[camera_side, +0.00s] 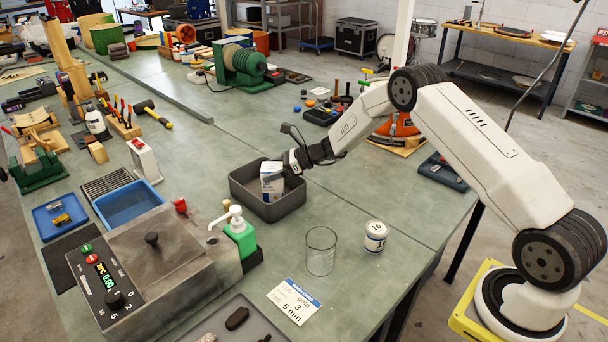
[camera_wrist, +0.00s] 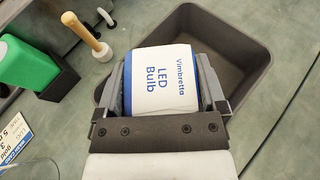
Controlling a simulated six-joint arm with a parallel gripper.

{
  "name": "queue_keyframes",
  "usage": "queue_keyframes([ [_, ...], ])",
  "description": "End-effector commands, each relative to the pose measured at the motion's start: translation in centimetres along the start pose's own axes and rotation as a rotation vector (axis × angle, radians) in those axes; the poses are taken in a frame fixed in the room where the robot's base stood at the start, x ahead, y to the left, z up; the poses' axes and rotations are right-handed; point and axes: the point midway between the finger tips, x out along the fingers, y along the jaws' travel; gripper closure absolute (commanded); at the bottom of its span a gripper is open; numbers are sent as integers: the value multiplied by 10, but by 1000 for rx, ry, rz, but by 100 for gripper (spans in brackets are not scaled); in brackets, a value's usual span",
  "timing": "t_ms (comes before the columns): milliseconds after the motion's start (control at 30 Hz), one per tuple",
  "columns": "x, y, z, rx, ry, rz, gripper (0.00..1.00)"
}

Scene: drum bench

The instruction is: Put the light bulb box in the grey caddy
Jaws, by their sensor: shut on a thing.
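The light bulb box (camera_wrist: 162,82) is white and blue, with "Vimbretta LED Bulb" printed on it in the wrist view. My gripper (camera_wrist: 170,95) is shut on it, one finger on each side. In the side view the box (camera_side: 271,183) is upright at the grey caddy (camera_side: 262,212), its lower part inside the outline of the caddy's opening. The caddy's dark grey rim also shows behind the box in the wrist view (camera_wrist: 262,52). In the side view my gripper (camera_side: 283,172) is at the box's upper right. I cannot tell whether the box touches the caddy's floor.
A green soap dispenser (camera_side: 240,236) and a grey machine (camera_side: 160,262) with a control panel stand left of the caddy. A glass beaker (camera_side: 321,252), a labelled tin (camera_side: 375,237) and a card (camera_side: 295,300) stand in front. The bench right of the caddy is clear.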

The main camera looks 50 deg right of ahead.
Motion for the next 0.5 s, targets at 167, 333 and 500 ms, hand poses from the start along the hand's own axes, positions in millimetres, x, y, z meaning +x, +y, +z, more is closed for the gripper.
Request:
queue_keyframes([
  [167,0,0,0,0,0,0,96],
  [333,1,0,-2,0,0,0,0],
  [500,1,0,-2,0,0,0,0],
])
